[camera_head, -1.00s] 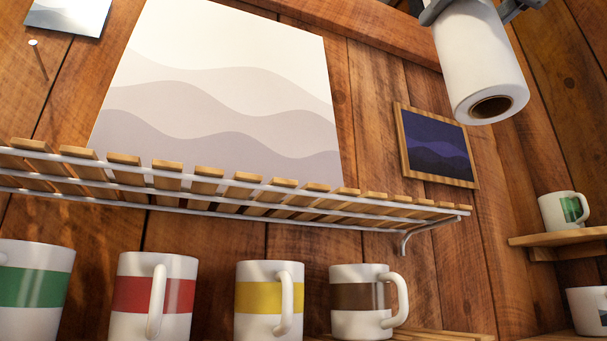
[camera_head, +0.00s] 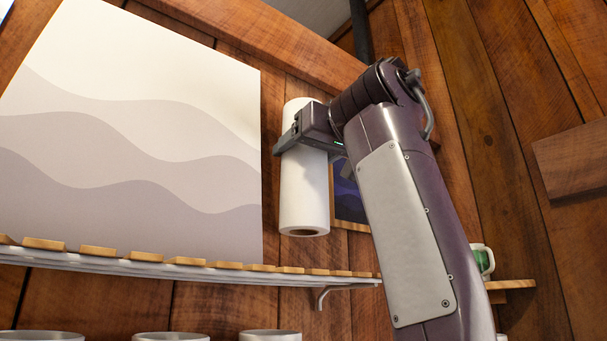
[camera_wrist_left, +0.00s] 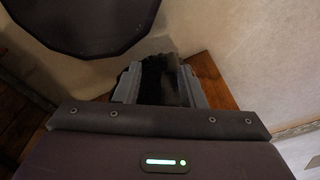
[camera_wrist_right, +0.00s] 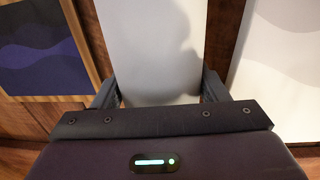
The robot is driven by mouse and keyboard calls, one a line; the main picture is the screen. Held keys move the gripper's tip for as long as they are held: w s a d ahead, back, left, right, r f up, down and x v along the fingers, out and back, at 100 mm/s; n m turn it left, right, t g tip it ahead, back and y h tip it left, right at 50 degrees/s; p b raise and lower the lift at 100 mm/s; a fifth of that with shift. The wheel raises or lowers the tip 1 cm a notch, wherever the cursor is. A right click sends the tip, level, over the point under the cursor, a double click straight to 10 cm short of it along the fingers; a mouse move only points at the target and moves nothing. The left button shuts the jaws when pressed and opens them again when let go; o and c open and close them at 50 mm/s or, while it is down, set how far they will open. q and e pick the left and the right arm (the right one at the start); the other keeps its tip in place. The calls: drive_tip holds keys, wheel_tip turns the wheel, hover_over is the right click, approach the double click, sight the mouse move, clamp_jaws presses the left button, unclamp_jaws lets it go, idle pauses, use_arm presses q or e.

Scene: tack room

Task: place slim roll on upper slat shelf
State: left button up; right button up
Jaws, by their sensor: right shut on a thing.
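The slim roll (camera_head: 304,195) is a white paper roll with a brown core, held upright in the head view. My right gripper (camera_head: 302,140) is shut around its upper part. The right wrist view shows the roll (camera_wrist_right: 150,45) between the fingers. The upper slat shelf (camera_head: 185,261) has wooden slats on white wire and runs along the wall at lower left. The roll's lower end appears above the shelf's right part, with a visible gap. My left gripper (camera_wrist_left: 163,82) shows only in the left wrist view, fingers apart, with a dark patch between them that I cannot identify.
A large wavy-pattern picture (camera_head: 130,130) hangs behind the shelf. A smaller dark picture (camera_head: 347,205) is partly hidden behind the roll and my right arm. Mug rims (camera_head: 170,337) show below the shelf. A green-marked mug (camera_head: 484,262) stands on a side shelf (camera_head: 512,285) at right.

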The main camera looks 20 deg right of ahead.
sight(304, 188)
wheel_tip(304, 188, down, 5)
drive_tip(key=shift+s, duration=0.15)
drive_tip(key=shift+f, duration=0.2)
drive_tip(key=shift+w+a+f, duration=0.15)
drive_tip(key=shift+w+f, duration=0.2)
drive_tip(key=shift+s+f, duration=0.2)
drive_tip(key=o, duration=1)
drive_tip(key=shift+w, duration=0.2)
drive_tip(key=shift+s+r, duration=0.1)
